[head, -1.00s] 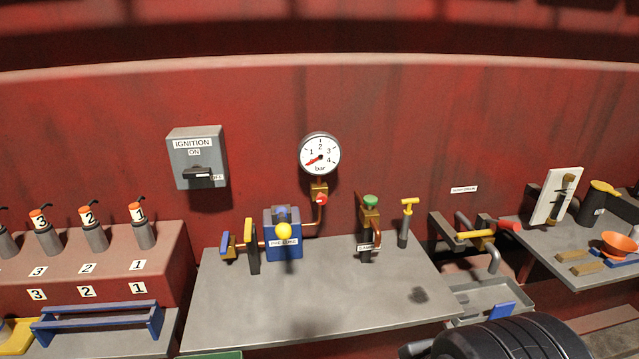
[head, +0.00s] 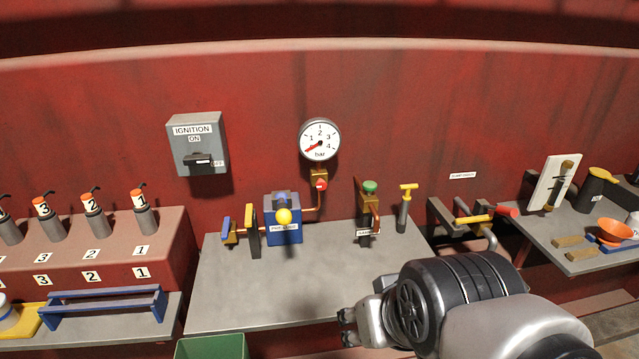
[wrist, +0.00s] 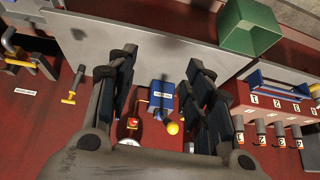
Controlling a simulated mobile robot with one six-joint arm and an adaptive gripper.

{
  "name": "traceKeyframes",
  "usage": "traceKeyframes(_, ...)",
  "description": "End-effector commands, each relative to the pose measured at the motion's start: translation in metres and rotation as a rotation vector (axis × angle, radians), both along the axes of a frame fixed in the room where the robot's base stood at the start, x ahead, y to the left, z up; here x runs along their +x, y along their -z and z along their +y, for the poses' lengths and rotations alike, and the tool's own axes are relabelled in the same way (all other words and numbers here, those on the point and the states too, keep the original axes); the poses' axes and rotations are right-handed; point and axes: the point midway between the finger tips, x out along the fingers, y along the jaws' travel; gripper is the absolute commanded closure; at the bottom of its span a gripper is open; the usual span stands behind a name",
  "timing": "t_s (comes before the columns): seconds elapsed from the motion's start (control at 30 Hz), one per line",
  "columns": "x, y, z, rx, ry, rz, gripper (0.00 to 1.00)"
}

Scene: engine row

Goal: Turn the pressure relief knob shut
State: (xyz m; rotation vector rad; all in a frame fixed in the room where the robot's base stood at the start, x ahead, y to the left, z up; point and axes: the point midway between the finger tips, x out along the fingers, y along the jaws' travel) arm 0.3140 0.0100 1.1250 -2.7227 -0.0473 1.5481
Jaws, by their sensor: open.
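A small red knob (head: 321,184) sits on a brass valve under the pressure gauge (head: 319,139); it carries no readable label, and I cannot tell its setting. The gauge's red needle points lower left, near the low end. The red knob also shows in the wrist view (wrist: 132,124), beside the left finger. My gripper (head: 347,326) is over the bench's front edge, well apart from the knob. In the wrist view my gripper (wrist: 162,64) has its fingers wide apart with nothing between them; the blue pump box (wrist: 162,96) shows beyond the gap.
A yellow ball (head: 283,216) fronts the blue box. A green-topped brass valve (head: 370,187) and a yellow T-handle (head: 408,192) stand to the right. The ignition box (head: 197,145) hangs left. The grey bench (head: 270,290) is mostly clear. A green bin (head: 212,347) is in front.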

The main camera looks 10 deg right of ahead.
Motion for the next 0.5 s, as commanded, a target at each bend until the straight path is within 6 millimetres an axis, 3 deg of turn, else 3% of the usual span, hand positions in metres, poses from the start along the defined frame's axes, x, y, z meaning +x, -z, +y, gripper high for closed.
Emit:
traceKeyframes(0.03,0.028,-0.006,0.005,0.009,-0.005,-0.031,0.53)
traceKeyframes(0.2,0.128,-0.015,0.017,0.028,-0.006,-0.207,0.53)
traceKeyframes(0.4,0.226,-0.009,0.025,0.021,0.018,-0.413,0.53)
traceKeyframes(0.5,0.264,0.001,0.027,0.002,0.036,-0.516,0.53)
